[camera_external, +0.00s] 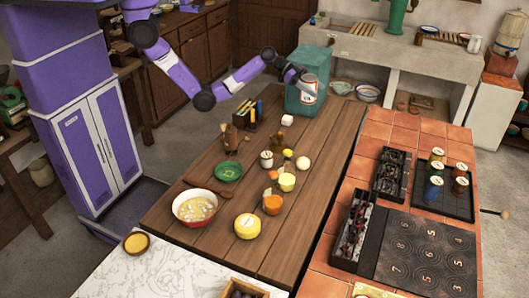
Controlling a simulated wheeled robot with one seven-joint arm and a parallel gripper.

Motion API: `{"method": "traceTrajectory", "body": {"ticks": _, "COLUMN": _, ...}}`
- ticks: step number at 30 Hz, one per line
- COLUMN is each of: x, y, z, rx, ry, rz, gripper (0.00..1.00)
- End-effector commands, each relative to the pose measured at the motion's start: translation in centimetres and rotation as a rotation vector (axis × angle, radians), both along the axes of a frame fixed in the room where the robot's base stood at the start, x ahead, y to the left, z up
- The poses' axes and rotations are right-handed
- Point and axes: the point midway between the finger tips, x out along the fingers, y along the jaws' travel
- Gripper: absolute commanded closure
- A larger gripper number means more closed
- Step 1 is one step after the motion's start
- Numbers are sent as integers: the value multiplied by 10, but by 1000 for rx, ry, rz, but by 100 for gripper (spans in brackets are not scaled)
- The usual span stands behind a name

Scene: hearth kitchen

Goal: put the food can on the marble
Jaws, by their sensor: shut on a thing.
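The food can (309,85), pale with a reddish label, is at the far end of the wooden table, in front of a teal box. My gripper (301,77) reaches in from the left and is shut on the can near its upper part. I cannot tell whether the can touches the table or is held just above it. The marble (145,277) is a white speckled surface at the near left end of the table, far from the can.
A tiled stove counter lies right.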

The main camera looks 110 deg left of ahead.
Motion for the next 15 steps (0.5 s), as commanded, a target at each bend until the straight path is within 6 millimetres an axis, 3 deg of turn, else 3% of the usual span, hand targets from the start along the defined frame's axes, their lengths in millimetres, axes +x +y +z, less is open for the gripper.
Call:
{"method": "traceTrajectory", "body": {"ticks": 11, "x": 1, "y": 1, "z": 57, "rx": 5, "ry": -8, "rz": 0, "gripper": 100}}
{"method": "traceTrajectory", "body": {"ticks": 15, "x": 15, "y": -24, "z": 50, "rx": 1, "ry": -3, "rz": -19, "gripper": 100}}
